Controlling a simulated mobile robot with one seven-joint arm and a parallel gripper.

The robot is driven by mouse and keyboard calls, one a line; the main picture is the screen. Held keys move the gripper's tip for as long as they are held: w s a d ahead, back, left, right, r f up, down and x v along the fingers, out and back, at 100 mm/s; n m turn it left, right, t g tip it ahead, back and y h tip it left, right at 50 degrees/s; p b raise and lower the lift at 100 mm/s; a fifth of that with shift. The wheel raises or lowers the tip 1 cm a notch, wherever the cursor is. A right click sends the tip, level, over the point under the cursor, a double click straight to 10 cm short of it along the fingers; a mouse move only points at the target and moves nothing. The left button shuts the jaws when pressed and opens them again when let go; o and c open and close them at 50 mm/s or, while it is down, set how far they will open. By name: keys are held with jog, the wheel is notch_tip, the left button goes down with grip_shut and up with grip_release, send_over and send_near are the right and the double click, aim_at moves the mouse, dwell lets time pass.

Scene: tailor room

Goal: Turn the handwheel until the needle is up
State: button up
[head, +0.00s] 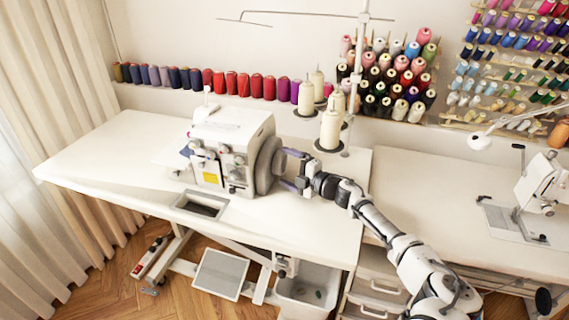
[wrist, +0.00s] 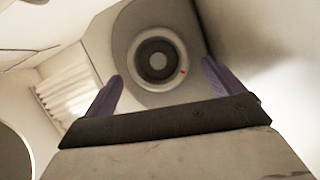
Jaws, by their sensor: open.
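The white sewing machine (head: 235,135) stands on the left table. Its grey round handwheel (head: 267,165) is on the machine's right side. In the wrist view a grey round face with a dark ringed hub (wrist: 157,60) and a small red mark lies ahead, between the fingers. My gripper (head: 285,168) comes from the right, its purple fingers pointing at the handwheel. In the wrist view my gripper (wrist: 162,74) is open with nothing between the fingertips. I cannot tell whether the fingers touch the wheel. The needle is too small to make out.
Cream thread cones (head: 330,130) on a stand rise behind my gripper. Several coloured spools line the wall. A second white machine (head: 540,190) stands on the right table. The front of the left table (head: 300,222) is mostly clear. A pedal (head: 220,273) is below.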

jog(key=shift+x, duration=0.9)
jog(key=c, duration=1)
jog(key=shift+o, duration=0.2)
jog(key=shift+r+m+p, duration=0.3)
jog(key=shift+r+p, duration=0.05)
jog(key=shift+p, duration=0.6)
jog(key=shift+r+m+g+p, duration=0.15)
jog(key=shift+m+g+p, duration=0.2)
jog(key=shift+p, duration=0.3)
jog(key=shift+w+m+g+h+p, duration=0.1)
jog(key=shift+m+g+h+p, duration=0.2)
jog(key=shift+m+p, duration=0.85)
jog(key=shift+p, duration=0.1)
jog(key=shift+d+f, duration=0.1)
jog(key=shift+f, duration=0.15)
